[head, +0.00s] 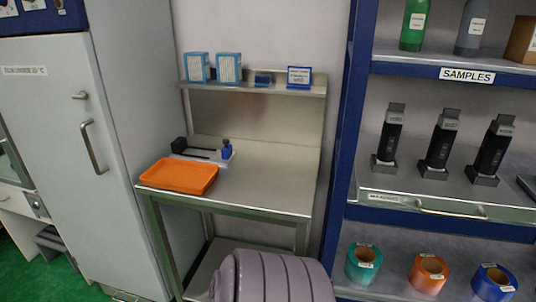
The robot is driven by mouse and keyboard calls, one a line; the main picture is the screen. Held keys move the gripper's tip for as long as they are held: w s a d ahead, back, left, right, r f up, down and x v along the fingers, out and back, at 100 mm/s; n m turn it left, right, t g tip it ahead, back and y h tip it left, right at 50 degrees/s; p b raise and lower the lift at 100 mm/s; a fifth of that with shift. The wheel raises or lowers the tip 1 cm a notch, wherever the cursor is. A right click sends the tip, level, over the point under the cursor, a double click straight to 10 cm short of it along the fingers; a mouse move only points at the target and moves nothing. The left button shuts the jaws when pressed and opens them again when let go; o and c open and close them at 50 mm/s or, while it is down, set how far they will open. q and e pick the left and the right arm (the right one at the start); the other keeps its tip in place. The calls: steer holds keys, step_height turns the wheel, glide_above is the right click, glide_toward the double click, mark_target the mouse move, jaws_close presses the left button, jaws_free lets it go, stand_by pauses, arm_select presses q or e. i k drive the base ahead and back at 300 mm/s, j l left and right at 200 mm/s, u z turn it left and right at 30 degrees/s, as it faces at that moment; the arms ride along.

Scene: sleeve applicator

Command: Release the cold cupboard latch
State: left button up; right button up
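The cold cupboard (48,115) stands at the left in the head view, tall and pale grey. Its door looks shut and carries a small label near the top. A small metal latch (80,95) sticks out near the door's right edge. A long vertical bar handle (94,147) is just below it. I cannot tell the latch's exact position at this size. Neither of my grippers shows in the view.
A steel bench (265,185) right of the cupboard holds an orange tray (180,176) and a small applicator (203,152). A blue-framed rack (345,150) with bottles, black devices and tape rolls stands at the right. A ribbed grey-purple form (272,277), unidentified, fills the bottom centre.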

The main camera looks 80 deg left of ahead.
mark_target(82, 95)
steer(key=u, duration=4.15)
